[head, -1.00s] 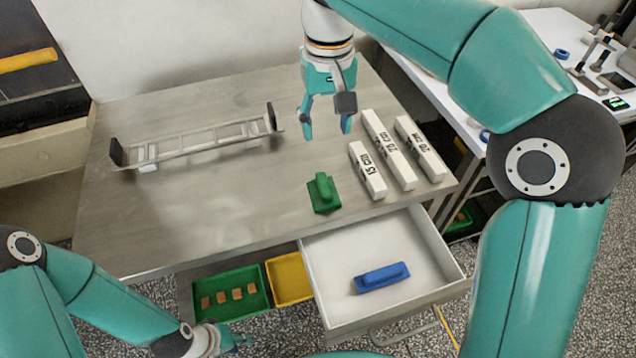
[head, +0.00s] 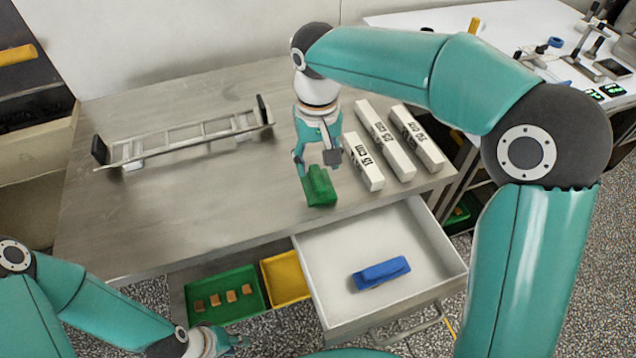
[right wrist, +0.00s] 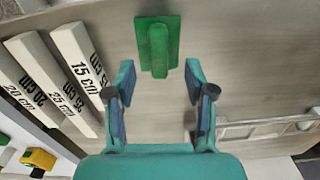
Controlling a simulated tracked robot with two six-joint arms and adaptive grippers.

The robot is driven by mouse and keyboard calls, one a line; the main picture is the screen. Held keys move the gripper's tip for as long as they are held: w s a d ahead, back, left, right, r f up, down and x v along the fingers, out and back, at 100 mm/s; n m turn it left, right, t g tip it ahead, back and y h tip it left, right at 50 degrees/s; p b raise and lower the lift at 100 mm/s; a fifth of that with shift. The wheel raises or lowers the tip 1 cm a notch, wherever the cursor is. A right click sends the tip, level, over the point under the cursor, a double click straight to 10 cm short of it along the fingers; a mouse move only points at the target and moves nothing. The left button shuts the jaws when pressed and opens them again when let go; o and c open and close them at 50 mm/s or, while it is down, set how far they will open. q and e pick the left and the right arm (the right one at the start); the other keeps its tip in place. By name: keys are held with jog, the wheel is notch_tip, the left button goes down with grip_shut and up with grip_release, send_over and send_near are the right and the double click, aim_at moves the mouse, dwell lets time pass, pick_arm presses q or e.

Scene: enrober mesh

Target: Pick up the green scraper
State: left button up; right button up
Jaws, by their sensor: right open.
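The green scraper (head: 319,187) lies on the metal table near its front edge, behind the open drawer. It also shows in the right wrist view (right wrist: 158,46), just beyond the fingertips and centred between them. My right gripper (head: 317,168) is open and empty, pointing down at the scraper's far end; its two fingers also show in the right wrist view (right wrist: 157,78). I see no contact between the fingers and the scraper. My left gripper (head: 238,341) is low at the bottom of the head view, in front of the table, and small; its jaw state is unclear.
White blocks marked in cm (head: 363,162) stand close right of the scraper. A metal frame (head: 190,142) lies at the table's left. The open white drawer (head: 330,285) holds a blue scraper (head: 381,273). Green (head: 253,307) and yellow bins (head: 287,280) sit below. The table's middle is clear.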

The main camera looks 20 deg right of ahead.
aim_at(318, 175)
jog(key=shift+w+d+f, duration=0.1)
jog(key=shift+f, duration=1.25)
jog(key=shift+w+d+f, duration=0.1)
jog(key=shift+f, duration=1.25)
jog(key=shift+c, duration=0.3)
jog(key=shift+a, duration=0.1)
grip_shut()
